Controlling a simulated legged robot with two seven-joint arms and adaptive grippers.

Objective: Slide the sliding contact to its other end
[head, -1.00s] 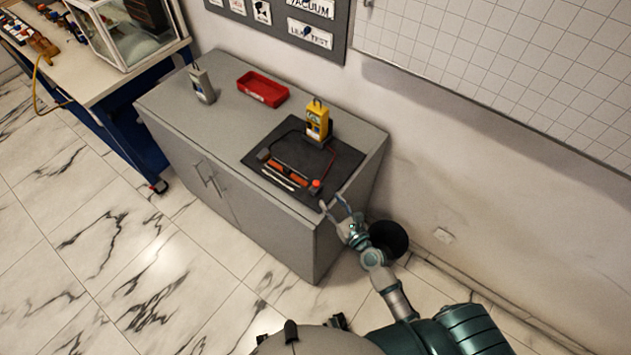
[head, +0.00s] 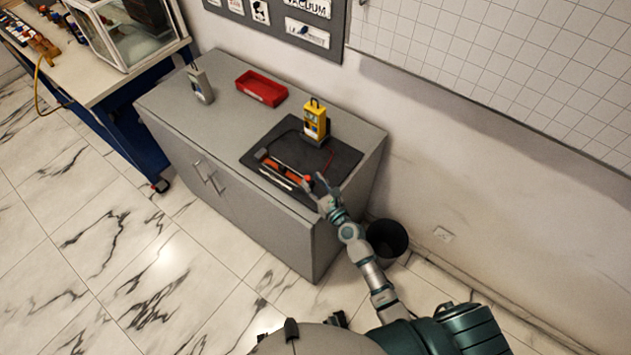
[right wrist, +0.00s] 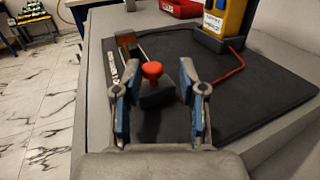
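The sliding contact, a black block with a red-orange knob (right wrist: 152,71), sits at the near right end of its rheostat (head: 286,173) on the black mat. In the right wrist view the knob lies between and just beyond the fingers. My right gripper (right wrist: 157,95) is open, with a finger on each side of the knob and no visible contact. My left gripper is not in view.
A yellow meter (head: 315,121) stands at the back of the black mat (head: 343,160), with a red lead running from it. A red tray (head: 262,88) and a grey device (head: 200,84) stand further left on the cabinet. A black bin (head: 387,240) stands on the floor at right.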

